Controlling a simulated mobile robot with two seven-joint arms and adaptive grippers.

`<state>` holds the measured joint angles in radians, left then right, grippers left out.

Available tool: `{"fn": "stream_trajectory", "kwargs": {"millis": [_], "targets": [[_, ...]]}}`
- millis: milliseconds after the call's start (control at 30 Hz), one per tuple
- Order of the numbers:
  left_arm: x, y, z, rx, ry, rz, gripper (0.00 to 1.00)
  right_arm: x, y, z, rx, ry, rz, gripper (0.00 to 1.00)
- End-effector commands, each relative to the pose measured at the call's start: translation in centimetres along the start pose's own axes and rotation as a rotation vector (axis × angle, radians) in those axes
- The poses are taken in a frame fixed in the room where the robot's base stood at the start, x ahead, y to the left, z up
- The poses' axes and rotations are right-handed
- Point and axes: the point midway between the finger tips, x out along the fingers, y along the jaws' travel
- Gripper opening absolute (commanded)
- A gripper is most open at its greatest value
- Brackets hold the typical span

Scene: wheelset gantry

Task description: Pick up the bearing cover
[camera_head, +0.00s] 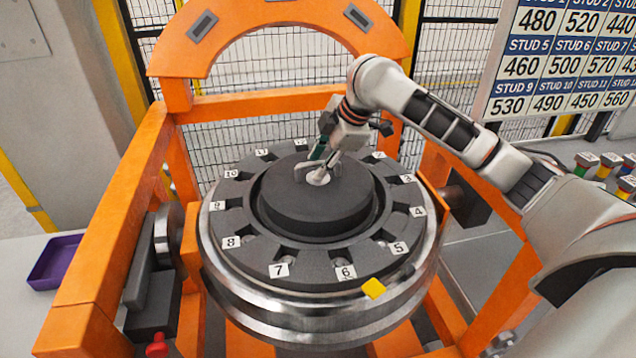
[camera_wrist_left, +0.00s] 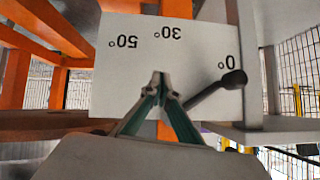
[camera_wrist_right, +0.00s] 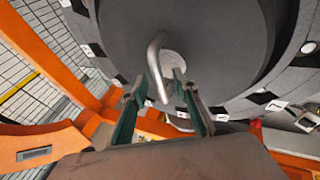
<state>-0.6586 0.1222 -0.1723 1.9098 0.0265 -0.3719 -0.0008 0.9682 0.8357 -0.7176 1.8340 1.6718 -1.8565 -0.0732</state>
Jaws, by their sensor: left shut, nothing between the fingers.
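The bearing cover (camera_head: 310,205) is a dark grey disc lying in the centre of the numbered ring. It also fills the upper middle of the right wrist view (camera_wrist_right: 215,75). Its bent metal handle (camera_wrist_right: 155,65) rises from a pale round plate in the middle. My right gripper (camera_head: 318,167) is at the handle, above the cover. In the right wrist view my right gripper (camera_wrist_right: 161,82) is open, with the handle between its spread fingers. My left gripper (camera_wrist_left: 161,77) is shut and empty, in front of a white angle panel (camera_wrist_left: 125,75); it is not seen in the head view.
A lever with a black knob (camera_wrist_left: 234,79) is beside my left gripper. An orange gantry frame (camera_head: 95,235) surrounds the silver wheel (camera_head: 310,318). A yellow block (camera_head: 373,288) is at the ring near number 6. A purple tray (camera_head: 55,262) stands at left.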

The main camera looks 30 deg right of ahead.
Motion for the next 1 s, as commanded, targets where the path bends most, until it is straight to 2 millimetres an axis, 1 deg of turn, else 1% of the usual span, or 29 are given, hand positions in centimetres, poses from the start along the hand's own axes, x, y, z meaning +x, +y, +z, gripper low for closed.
{"fn": "stream_trajectory", "kwargs": {"millis": [33, 100, 333, 433, 467, 867, 1000], "targets": [[-0.01, 0.03, -0.04, -0.001, 0.000, 0.000, 0.00, 0.51, -0.05, -0.02, 0.001, 0.001, -0.002, 0.29], [0.00, 0.07, -0.07, -0.003, 0.000, 0.000, 0.00, 0.81, -0.02, -0.01, 0.002, 0.001, -0.001, 0.29], [0.09, 0.14, -0.26, -0.008, 0.003, -0.001, 0.00, 0.86, 0.03, 0.02, 0.001, 0.000, 0.001, 0.29], [0.16, 0.09, -0.40, -0.007, 0.005, -0.002, 0.00, 0.85, 0.02, 0.02, 0.001, 0.000, 0.001, 0.04], [0.18, 0.07, -0.45, -0.007, 0.006, -0.002, 0.00, 0.85, 0.02, 0.02, 0.001, 0.000, 0.001, 0.00], [0.23, -0.15, -0.53, -0.001, 0.008, -0.003, 0.00, 0.70, 0.14, -0.04, 0.001, 0.001, 0.003, 0.00], [0.20, -0.27, -0.41, 0.004, 0.007, -0.003, 0.00, 0.24, 0.39, -0.16, 0.000, 0.001, 0.004, 0.00]]}}
